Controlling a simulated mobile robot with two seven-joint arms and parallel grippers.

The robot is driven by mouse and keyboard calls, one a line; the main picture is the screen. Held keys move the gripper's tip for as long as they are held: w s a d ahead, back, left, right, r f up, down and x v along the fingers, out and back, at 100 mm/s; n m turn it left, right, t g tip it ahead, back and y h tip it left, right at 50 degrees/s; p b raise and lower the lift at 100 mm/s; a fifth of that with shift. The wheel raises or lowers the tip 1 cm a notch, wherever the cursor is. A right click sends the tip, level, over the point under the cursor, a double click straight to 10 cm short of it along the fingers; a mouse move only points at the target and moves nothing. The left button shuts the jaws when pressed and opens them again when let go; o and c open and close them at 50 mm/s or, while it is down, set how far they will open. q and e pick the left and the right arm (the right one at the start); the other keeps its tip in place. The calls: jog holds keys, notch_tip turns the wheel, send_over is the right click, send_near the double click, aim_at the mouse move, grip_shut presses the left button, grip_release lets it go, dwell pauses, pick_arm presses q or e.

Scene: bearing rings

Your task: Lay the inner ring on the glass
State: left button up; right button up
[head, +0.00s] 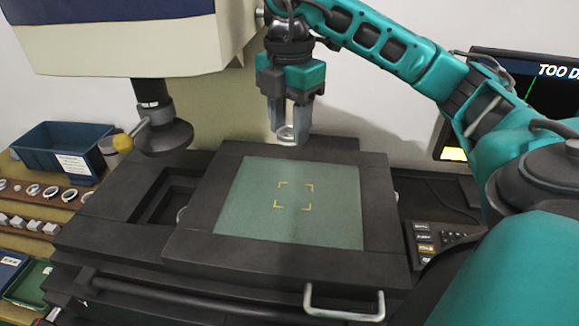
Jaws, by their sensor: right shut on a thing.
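My right gripper (288,130) is shut on a small metallic ring (287,131), which I take to be the inner ring. It holds the ring between its fingertips at the back of the stage, near the far edge of the glass. I cannot tell exactly how high the ring is. The glass (265,225) is a greenish square plate in a dark frame, with yellow corner marks (294,195) around its middle. Nothing lies on the glass. My left gripper is not in view.
A dark lens head with a yellow-tipped lever (165,138) hangs left of the glass. Several rings (50,192) and small blocks stand on a wooden rack at left, near a blue bin (62,150). A handle (345,312) sticks out in front. A monitor (530,70) stands at right.

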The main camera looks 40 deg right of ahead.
jog(key=b, duration=0.2)
send_over(289, 195)
notch_tip(289, 195, down, 8)
jog(key=shift+d+f, duration=0.1)
jog(key=shift+f, duration=2.35)
jog(key=shift+f+b, duration=0.25)
jog(key=shift+b, duration=0.1)
jog(key=o, duration=1.1)
jog(key=shift+r, duration=0.1)
jog(key=shift+c, duration=0.2)
